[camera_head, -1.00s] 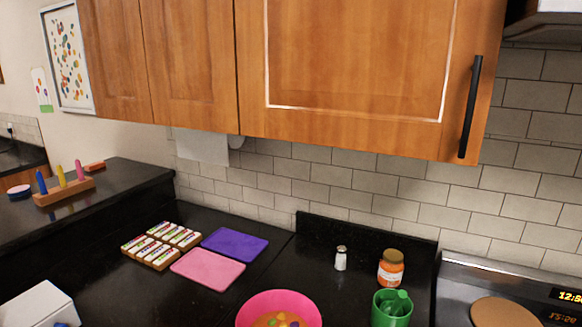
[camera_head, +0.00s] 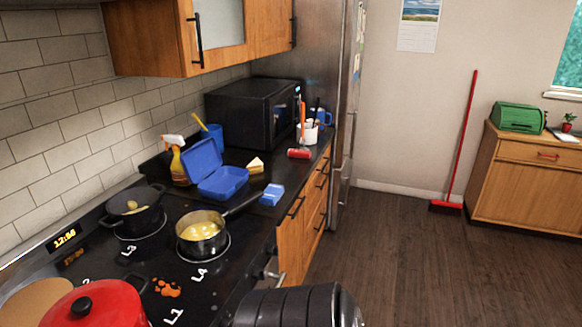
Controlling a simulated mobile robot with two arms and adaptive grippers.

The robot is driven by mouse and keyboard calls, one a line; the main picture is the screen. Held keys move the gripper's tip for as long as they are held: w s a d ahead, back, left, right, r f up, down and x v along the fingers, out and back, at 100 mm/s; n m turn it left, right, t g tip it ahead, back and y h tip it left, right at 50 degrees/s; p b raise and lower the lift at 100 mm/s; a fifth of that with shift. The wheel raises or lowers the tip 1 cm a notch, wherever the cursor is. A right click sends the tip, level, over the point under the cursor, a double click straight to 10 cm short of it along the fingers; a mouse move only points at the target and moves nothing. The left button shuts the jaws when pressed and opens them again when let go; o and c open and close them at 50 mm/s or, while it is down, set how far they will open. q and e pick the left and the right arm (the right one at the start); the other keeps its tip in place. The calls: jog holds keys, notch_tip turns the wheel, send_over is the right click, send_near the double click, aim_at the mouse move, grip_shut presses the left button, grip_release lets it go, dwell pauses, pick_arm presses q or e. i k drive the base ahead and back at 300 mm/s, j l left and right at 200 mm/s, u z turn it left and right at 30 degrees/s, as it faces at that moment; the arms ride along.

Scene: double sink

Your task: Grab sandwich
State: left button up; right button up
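The sandwich (camera_head: 256,165) is a small pale wedge on the black counter. It lies just right of an open blue lunchbox (camera_head: 222,183), outside it. A dark ribbed cylindrical part of my own arm (camera_head: 290,308) shows at the bottom middle of the head view. No gripper fingers show, so I cannot see whether either gripper is open or shut.
A stove with a black pot (camera_head: 137,207), a pan of yellow food (camera_head: 203,234) and a red pot (camera_head: 98,306) is at the left front. A blue sponge-like block (camera_head: 272,195) lies near the counter edge. A black microwave (camera_head: 256,112) stands behind.

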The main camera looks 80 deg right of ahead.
aim_at(256, 166)
jog(key=z, duration=2.4)
jog(key=i+l+u, duration=0.1)
jog(key=i+l, duration=0.4)
jog(key=l, duration=0.2)
jog(key=i+l+u, duration=0.15)
jog(key=l, duration=0.25)
jog(key=i, duration=0.05)
